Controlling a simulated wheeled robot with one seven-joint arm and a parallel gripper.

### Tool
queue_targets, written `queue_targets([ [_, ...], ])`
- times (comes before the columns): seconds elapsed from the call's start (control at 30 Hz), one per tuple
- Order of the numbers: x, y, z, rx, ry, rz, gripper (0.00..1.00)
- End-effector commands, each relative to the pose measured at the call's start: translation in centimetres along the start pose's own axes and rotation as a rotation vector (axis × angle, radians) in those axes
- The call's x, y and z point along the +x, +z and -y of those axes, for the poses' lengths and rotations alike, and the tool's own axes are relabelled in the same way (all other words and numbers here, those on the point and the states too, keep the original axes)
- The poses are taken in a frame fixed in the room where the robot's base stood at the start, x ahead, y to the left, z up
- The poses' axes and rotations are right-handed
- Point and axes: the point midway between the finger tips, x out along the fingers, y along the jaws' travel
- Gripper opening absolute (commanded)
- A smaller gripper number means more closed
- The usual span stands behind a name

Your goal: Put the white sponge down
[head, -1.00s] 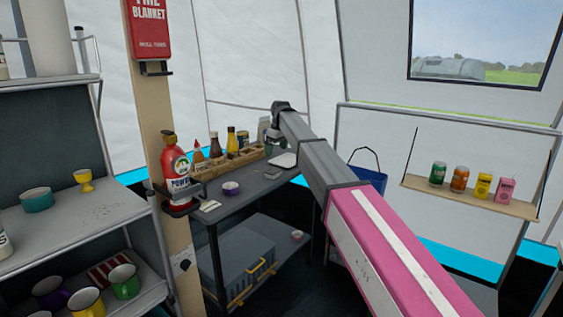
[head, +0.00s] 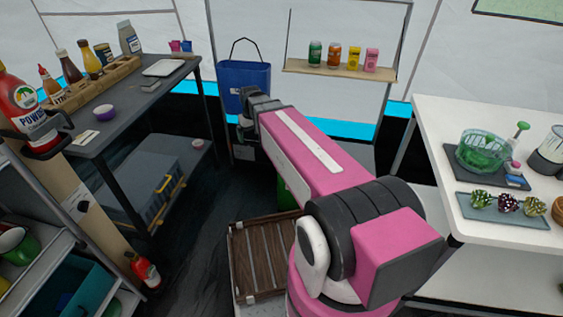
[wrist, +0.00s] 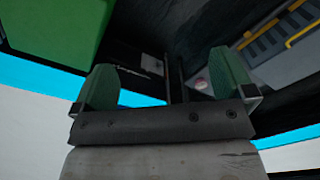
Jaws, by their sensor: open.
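My gripper (wrist: 166,78) shows in the wrist view with its two green fingers wide apart and nothing between them. In the head view my arm reaches forward, and its far end is near the blue bucket (head: 243,78); the fingers cannot be made out there. I cannot surely pick out the white sponge. A small flat whitish piece (head: 85,137) lies at the near left end of the dark table (head: 125,118), but I cannot tell what it is. No sponge shows in my gripper.
The table holds a purple bowl (head: 105,112), a pale tray (head: 164,67) and a bottle rack (head: 95,82). A grey toolbox (head: 150,185) sits beneath. A can shelf (head: 340,70) hangs behind. A white counter (head: 450,150) stands right. A slatted wooden crate (head: 262,255) is on the floor.

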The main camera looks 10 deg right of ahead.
Motion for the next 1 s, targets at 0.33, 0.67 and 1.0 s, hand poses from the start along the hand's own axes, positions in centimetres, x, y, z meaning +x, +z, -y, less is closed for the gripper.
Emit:
queue_targets([
  [0.33,4.5,15.0,-4.5,0.284,0.023,0.032,1.0],
  [0.67,4.8,15.8,-4.9,0.309,0.026,0.032,1.0],
  [1.0,4.8,15.7,-4.9,0.308,0.025,0.032,1.0],
])
